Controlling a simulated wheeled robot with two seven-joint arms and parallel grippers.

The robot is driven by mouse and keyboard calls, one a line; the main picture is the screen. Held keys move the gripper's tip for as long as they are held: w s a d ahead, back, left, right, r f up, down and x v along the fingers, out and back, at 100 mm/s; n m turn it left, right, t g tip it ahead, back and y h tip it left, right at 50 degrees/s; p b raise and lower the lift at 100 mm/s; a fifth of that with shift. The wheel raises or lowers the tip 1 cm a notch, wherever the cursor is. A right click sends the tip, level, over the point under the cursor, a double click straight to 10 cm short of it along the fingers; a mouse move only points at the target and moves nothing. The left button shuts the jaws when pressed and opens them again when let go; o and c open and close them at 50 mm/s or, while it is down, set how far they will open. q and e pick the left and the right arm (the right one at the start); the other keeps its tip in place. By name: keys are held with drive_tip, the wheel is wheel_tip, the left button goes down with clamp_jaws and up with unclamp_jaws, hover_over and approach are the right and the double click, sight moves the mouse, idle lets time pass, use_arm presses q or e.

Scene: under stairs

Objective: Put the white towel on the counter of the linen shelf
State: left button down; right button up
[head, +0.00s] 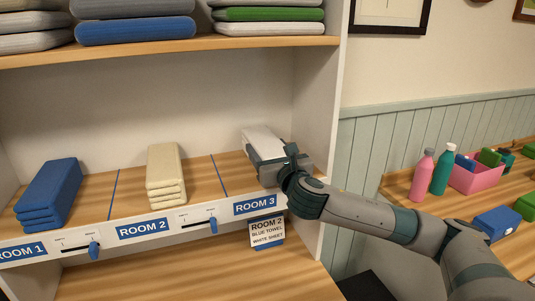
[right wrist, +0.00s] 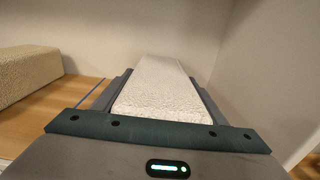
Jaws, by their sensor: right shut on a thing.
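The white towel (head: 262,141) is in the Room 3 section of the linen shelf counter (head: 205,185). It also fills the middle of the right wrist view (right wrist: 160,88), between the two dark fingers. My right gripper (head: 277,160) is shut on the towel, reaching in over the front edge near the Room 3 label. The gripper and wrist hide the towel's near end and underside, so I cannot tell whether it rests on the wood. My left gripper is in neither view.
A cream folded stack (head: 166,175) stands in the Room 2 section, and a blue folded stack (head: 50,194) in Room 1. A card (head: 267,233) hangs below the Room 3 label. The shelf's side wall (head: 315,110) is close right of my gripper. Bottles and a pink box (head: 475,178) stand on the right table.

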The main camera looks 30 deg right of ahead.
wheel_tip(320, 180, up, 9)
drive_tip(key=shift+b, duration=0.75)
drive_tip(key=o, duration=0.4)
drive_tip(key=c, duration=0.7)
drive_tip(key=shift+f, duration=0.1)
